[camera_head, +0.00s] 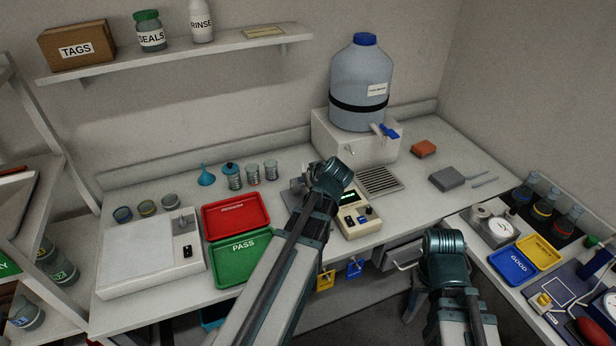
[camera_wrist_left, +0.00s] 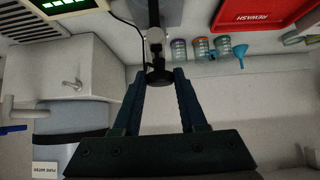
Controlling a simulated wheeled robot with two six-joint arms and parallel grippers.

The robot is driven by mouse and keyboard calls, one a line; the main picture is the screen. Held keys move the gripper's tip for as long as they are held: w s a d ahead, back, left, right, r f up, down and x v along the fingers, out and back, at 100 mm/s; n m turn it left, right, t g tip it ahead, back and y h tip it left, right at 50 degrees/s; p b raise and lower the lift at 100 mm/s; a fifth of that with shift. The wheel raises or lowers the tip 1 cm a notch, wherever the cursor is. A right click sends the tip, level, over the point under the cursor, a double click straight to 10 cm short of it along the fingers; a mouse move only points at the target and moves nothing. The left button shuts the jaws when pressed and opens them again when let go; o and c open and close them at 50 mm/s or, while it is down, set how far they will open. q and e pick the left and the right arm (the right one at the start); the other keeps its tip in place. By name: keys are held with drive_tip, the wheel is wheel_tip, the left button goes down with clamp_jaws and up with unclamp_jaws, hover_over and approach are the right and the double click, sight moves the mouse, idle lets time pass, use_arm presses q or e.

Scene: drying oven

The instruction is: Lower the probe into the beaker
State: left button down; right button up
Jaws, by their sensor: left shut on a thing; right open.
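My left gripper (camera_wrist_left: 157,78) is shut on the black-topped probe (camera_wrist_left: 156,50), which hangs on a thin stand with a black cable in the left wrist view. In the head view my left wrist hides the probe and what lies under it. The meter (camera_head: 357,212) with a green display stands just right of that wrist. Several small glass vessels, one a clear beaker (camera_head: 270,170), stand left of the wrist at the back of the bench. I cannot tell whether a beaker sits below the probe. My right gripper (camera_head: 446,242) is open and empty, before the bench front.
A water carboy (camera_head: 360,85) on a white box stands at the back, a drain grille (camera_head: 380,181) before it. Red (camera_head: 236,226) and green (camera_head: 222,273) trays and a balance (camera_head: 150,262) lie at left.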

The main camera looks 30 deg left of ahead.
use_arm(q)
drive_tip(key=shift+s+d+f, duration=0.3)
drive_tip(key=shift+s, duration=0.05)
drive_tip(key=c, duration=0.6)
unclamp_jaws()
drive_tip(key=shift+o, duration=0.6)
drive_tip(key=shift+w, duration=0.1)
drive_tip(key=shift+r, duration=0.15)
drive_tip(key=p+v, duration=0.9)
drive_tip(key=v, duration=0.4)
drive_tip(key=shift+d+r, duration=0.2)
drive_tip(key=shift+f, duration=0.1)
